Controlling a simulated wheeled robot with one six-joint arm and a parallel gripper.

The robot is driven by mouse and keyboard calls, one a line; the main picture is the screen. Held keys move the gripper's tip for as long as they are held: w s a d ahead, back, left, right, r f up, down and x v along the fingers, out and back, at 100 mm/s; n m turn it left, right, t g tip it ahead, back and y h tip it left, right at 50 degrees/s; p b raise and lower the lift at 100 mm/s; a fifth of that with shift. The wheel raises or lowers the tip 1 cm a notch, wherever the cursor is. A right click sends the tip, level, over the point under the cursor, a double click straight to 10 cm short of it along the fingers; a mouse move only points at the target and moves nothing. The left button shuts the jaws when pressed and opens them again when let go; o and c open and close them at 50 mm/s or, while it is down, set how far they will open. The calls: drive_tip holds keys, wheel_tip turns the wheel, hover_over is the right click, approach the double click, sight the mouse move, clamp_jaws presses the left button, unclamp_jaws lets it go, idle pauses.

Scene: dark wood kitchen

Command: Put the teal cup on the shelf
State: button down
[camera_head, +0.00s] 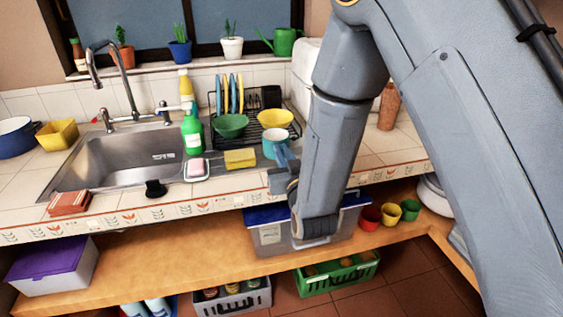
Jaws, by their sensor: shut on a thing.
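The teal cup (274,139) is at the front right of the dish rack, with its open top up. My gripper (283,157) reaches it from the front and is shut on it; the fingers are small and partly hidden by my wrist. I cannot tell whether the cup touches the counter. The wooden shelf (170,268) runs below the counter.
On the shelf, a blue-lidded clear box (268,234), a purple-lidded box (52,268) and red (370,218), yellow (391,214) and green (411,210) cups stand. The shelf is bare between the boxes. The sink (125,160) and dish rack (262,97) are above.

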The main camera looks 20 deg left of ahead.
drive_tip(key=shift+f, duration=1.65)
drive_tip(key=shift+f, duration=0.1)
drive_tip(key=c, duration=1.9)
unclamp_jaws()
drive_tip(key=shift+f, duration=0.1)
drive_tip(key=shift+o, duration=0.2)
drive_tip(key=shift+s+d+r, duration=0.1)
drive_tip(key=shift+s+r, duration=0.05)
drive_tip(key=shift+r, duration=0.05)
drive_tip(key=b+v, duration=0.2)
drive_tip(key=v, duration=0.9)
drive_tip(key=shift+s, duration=0.35)
drive_tip(key=shift+w+d, duration=0.1)
drive_tip(key=shift+d, duration=0.1)
